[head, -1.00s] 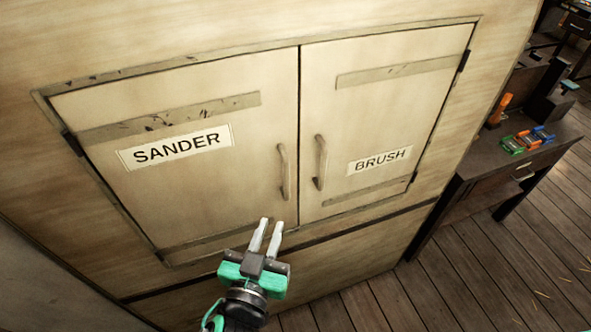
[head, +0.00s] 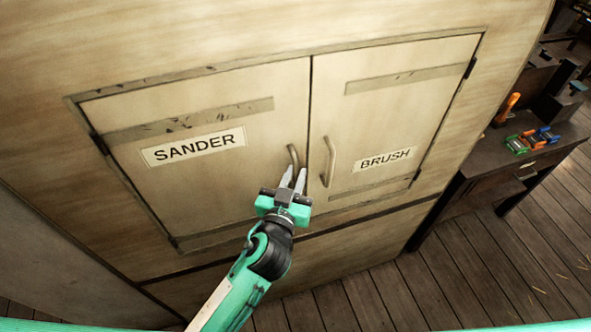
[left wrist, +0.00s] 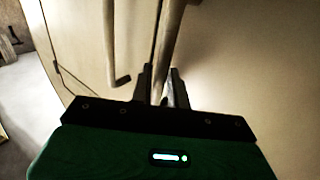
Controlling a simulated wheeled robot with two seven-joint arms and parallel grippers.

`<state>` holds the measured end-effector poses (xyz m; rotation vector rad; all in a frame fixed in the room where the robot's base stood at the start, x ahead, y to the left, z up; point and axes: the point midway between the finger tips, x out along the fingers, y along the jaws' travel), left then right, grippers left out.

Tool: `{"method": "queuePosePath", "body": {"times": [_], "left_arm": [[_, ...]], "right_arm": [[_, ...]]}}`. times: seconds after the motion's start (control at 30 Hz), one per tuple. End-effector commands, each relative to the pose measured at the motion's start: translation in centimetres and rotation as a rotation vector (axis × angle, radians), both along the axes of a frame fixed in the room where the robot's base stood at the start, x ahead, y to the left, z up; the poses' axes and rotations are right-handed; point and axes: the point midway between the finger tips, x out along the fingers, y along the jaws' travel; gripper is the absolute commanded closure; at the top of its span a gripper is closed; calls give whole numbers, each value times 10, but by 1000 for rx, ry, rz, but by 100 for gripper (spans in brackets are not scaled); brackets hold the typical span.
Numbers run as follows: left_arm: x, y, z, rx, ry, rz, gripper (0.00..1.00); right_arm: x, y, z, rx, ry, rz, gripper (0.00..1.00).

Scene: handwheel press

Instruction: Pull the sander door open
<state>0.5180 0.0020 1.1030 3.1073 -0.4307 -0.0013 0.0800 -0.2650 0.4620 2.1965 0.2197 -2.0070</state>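The SANDER door (head: 215,185) is the left of two cream cabinet doors in the head view and is closed. Its curved bar handle (head: 293,155) stands near the middle seam. My left gripper (head: 294,178) is at the lower part of this handle, fingers pointing up towards it and apart. In the left wrist view a handle bar (left wrist: 170,35), seemingly the SANDER one, runs down between the open fingers (left wrist: 162,88). I cannot tell whether they touch it. The fingers hide the handle's lower end in the head view. My right gripper is not in view.
The closed BRUSH door (head: 390,125) is just right of the seam, its handle (head: 328,162) close to my left gripper. A dark workbench (head: 500,165) with colored items stands at the right. Wooden floor (head: 400,290) lies open before the cabinet.

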Motion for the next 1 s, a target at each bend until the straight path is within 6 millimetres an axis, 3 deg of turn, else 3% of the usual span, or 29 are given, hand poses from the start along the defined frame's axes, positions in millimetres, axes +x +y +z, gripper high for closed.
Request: {"method": "queuePosePath", "body": {"times": [0.4,0.5,0.8,1.0], "left_arm": [[7,-2,0,0,0,0,83],[7,-2,0,0,0,0,100],[5,-1,-1,1,2,-5,100],[-9,4,0,0,4,-45,100]], "right_arm": [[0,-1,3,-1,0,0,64],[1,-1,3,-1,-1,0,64],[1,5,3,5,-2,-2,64],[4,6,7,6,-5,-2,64]]}}
